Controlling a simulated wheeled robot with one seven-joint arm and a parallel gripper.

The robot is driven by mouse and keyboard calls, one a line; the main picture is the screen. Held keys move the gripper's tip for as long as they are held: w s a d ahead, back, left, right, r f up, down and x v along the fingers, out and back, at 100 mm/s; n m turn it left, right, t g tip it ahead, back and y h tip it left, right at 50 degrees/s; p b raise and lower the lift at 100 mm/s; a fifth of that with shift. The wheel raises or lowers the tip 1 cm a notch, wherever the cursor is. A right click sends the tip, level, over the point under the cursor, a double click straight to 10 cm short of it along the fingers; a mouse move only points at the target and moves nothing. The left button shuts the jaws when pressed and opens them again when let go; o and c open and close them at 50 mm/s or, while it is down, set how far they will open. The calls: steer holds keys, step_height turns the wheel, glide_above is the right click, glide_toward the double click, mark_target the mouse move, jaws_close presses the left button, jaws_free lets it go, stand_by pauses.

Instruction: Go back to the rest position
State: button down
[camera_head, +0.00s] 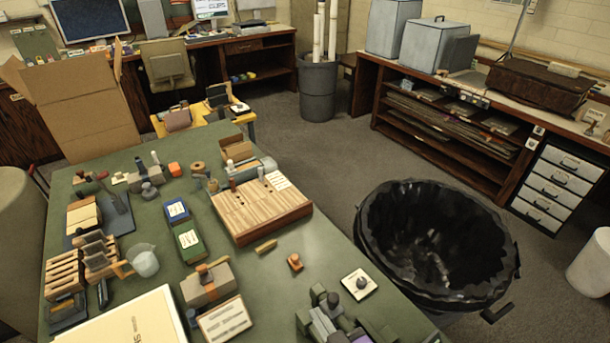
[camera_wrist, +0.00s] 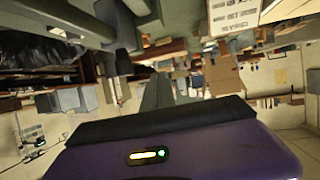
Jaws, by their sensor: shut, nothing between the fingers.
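My gripper (camera_wrist: 164,82) shows in the wrist view as a narrow dark wedge rising from the black edge of a purple housing with a small lit strip. Its fingers are together with nothing between them. The wrist view is tilted upside down, with the room behind the gripper. In the head view, grey and purple parts at the bottom middle look like my arm, in front of the green worktable (camera_head: 322,244). I cannot make out the fingertips there.
The worktable holds a wooden slatted board (camera_head: 262,222), a clear jug (camera_head: 144,262), a pale box (camera_head: 130,322) and several small tools. A black-lined bin (camera_head: 440,285) stands right of it. A shelf bench (camera_head: 440,125) runs behind; grey floor (camera_head: 335,165) lies open between.

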steer(key=s+d+r+m+h+b, duration=0.1)
steer(key=s+d, duration=0.4)
steer(key=s, duration=0.5)
steer(key=s+d+r+m+t+h+b, duration=0.1)
steer(key=s+d+r+m+h+b, duration=0.1)
steer(key=s+d, duration=0.4)
steer(key=s+d+r+m+t+h+b, duration=0.1)
steer(key=s+d, duration=0.5)
steer(key=s, duration=0.7)
step_height(320, 180, up, 2)
steer(key=shift+s+r+m+h+b, duration=0.2)
steer(key=shift+s+m+h+b, duration=0.15)
steer(key=shift+m+h+b, duration=0.2)
